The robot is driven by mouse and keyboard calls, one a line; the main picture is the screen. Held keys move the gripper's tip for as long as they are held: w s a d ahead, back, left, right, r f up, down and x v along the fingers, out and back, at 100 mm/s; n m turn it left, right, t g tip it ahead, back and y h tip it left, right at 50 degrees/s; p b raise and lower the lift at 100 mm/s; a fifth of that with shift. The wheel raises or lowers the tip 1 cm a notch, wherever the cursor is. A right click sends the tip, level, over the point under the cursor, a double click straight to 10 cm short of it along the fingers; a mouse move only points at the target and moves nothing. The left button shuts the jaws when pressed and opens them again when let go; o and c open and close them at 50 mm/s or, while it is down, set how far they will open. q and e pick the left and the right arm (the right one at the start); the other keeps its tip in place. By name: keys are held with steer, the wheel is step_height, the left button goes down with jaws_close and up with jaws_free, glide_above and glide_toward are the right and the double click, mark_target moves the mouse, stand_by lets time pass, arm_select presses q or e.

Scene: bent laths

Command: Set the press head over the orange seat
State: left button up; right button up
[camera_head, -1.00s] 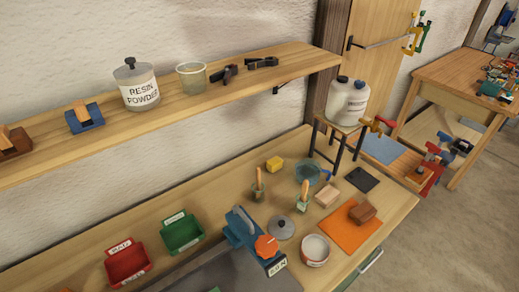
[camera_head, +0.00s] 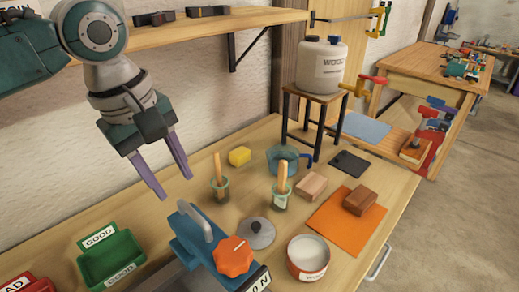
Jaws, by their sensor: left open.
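A blue device (camera_head: 197,243) with a grey handle bar stands at the front of the bench, cut off by the bottom edge. A ridged orange round part (camera_head: 233,256) sits on its right end, above a white label. I cannot tell which parts are the press head and the orange seat. My left gripper (camera_head: 173,186) is open and empty, its purple fingers pointing down above the bench, behind and left of the blue device. My right gripper is not in view.
Green (camera_head: 111,258) and red (camera_head: 32,286) bins stand left. A grey lid (camera_head: 257,233), white tin (camera_head: 308,258), brush pots and a wooden block (camera_head: 311,186) crowd the right. An orange mat (camera_head: 340,232) holds a brown block (camera_head: 360,201). A jug (camera_head: 321,66) stands on a stool behind.

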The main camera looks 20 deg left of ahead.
mark_target(190, 211)
arm_select(q)
steer(key=f, duration=0.2)
steer(key=w+f, duration=0.1)
steer(key=f, duration=0.2)
steer(key=f+b, duration=0.1)
steer(key=f, duration=0.1)
steer(key=shift+w+d+f, duration=0.15)
steer(key=shift+d+f, duration=0.1)
steer(key=shift+d, duration=0.05)
jaws_close()
stand_by(1.0)
